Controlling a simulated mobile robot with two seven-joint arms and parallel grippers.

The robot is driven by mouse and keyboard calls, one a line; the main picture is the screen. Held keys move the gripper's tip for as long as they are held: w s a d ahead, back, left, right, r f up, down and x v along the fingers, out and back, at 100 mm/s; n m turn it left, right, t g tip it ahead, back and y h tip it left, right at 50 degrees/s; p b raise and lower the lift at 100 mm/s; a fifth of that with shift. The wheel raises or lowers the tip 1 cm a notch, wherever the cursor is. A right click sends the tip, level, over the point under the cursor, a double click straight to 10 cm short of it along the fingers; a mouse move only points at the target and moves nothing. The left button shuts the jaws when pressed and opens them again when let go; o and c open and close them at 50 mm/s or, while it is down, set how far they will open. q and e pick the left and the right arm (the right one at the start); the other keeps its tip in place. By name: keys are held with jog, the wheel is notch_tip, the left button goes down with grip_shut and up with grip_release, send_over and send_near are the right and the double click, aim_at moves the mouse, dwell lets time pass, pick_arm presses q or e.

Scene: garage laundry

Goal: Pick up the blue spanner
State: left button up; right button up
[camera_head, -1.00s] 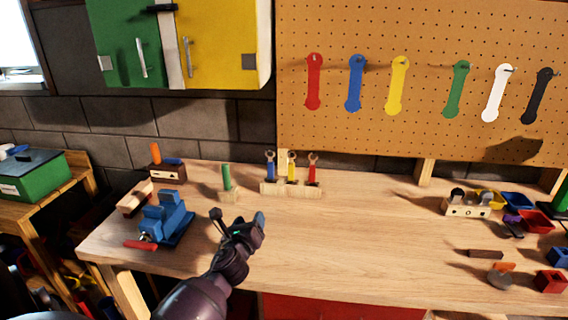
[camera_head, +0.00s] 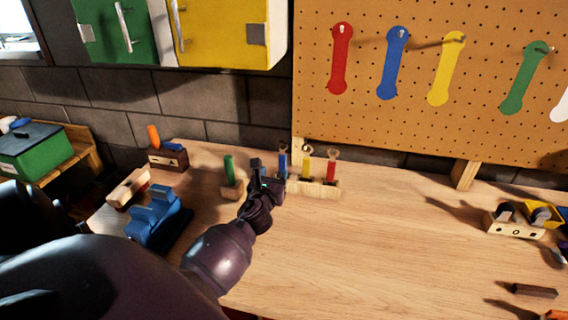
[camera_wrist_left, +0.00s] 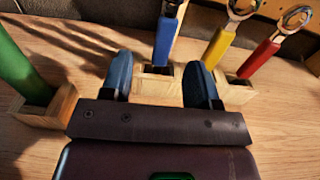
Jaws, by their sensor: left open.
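The blue spanner (camera_head: 283,162) stands upright in a wooden block holder (camera_head: 322,191) on the workbench, first from the left in its row. A yellow spanner (camera_head: 306,166) and a red spanner (camera_head: 331,170) stand to its right. My left gripper (camera_head: 266,170) is open just left of and in front of the blue spanner. In the left wrist view the left gripper (camera_wrist_left: 162,80) shows two spread fingers with nothing between them. The blue handle (camera_wrist_left: 164,42) rises from its slot just beyond the fingertips. My right gripper is out of view.
A green-handled tool (camera_head: 229,169) stands in a small wooden block close left of the gripper. A blue vise (camera_head: 158,217) sits further left. Painted spanner shapes mark the pegboard (camera_head: 420,110) behind. The bench's middle front is clear.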

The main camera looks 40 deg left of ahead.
aim_at(282, 163)
pick_arm(q)
jog(key=x, duration=0.5)
jog(key=shift+d, duration=0.1)
jog(key=x, duration=0.4)
jog(key=shift+w+d+f+b, duration=0.15)
jog(key=shift+d+f+b, duration=0.15)
jog(key=shift+f, duration=0.05)
jog(key=shift+w+a, duration=0.2)
jog(key=shift+w, duration=0.05)
